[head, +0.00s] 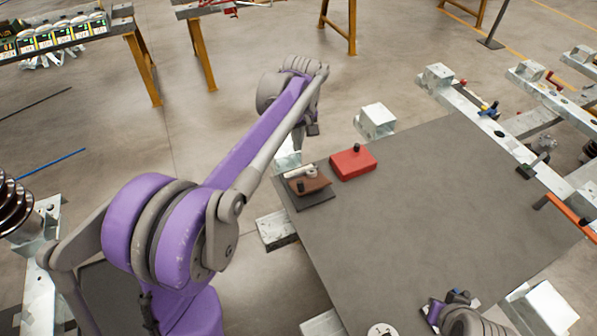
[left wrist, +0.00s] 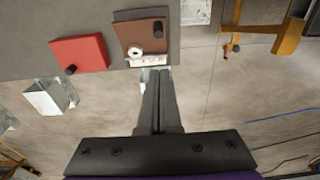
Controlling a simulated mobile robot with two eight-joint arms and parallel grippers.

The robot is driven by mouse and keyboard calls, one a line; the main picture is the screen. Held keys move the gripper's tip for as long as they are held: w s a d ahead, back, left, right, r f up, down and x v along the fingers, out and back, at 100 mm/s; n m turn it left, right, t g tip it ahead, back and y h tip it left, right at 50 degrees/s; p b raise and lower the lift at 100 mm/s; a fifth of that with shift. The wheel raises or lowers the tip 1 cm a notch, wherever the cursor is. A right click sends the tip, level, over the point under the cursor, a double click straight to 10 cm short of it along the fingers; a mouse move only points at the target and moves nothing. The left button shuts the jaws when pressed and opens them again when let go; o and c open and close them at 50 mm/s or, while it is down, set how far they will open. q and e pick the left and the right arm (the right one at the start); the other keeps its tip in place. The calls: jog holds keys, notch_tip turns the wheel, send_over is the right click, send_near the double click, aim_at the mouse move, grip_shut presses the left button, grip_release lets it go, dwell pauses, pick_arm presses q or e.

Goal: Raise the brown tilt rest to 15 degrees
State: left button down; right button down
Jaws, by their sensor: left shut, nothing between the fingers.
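The brown tilt rest (head: 313,186) is a small brown plate on a dark base at the left corner of the grey table top. It looks low, but I cannot read its angle. A dark knob stands on it, and a pale round piece and a pale strip lie along its edge. It also shows in the left wrist view (left wrist: 137,32). My left gripper (head: 298,140) is over the table's edge beside the rest. In the left wrist view its fingers (left wrist: 157,72) are together and empty, with their tips just short of the pale strip in the picture.
A red block (head: 353,162) with a black knob sits close beside the rest. The grey table top (head: 430,200) is mostly clear to the right. Metal frame beams (head: 480,120) with coloured handles run along its far right side. Part of my right arm (head: 465,318) shows at the bottom.

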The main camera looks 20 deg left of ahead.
pick_arm(q)
send_over(299, 181)
jog(key=f, duration=1.1)
jog(key=shift+w+a, duration=0.2)
jog(key=shift+a, duration=0.05)
jog(key=shift+s+d+f, duration=0.15)
jog(key=shift+f, duration=0.25)
jog(key=shift+s+d+f, duration=0.1)
jog(key=shift+f, duration=0.3)
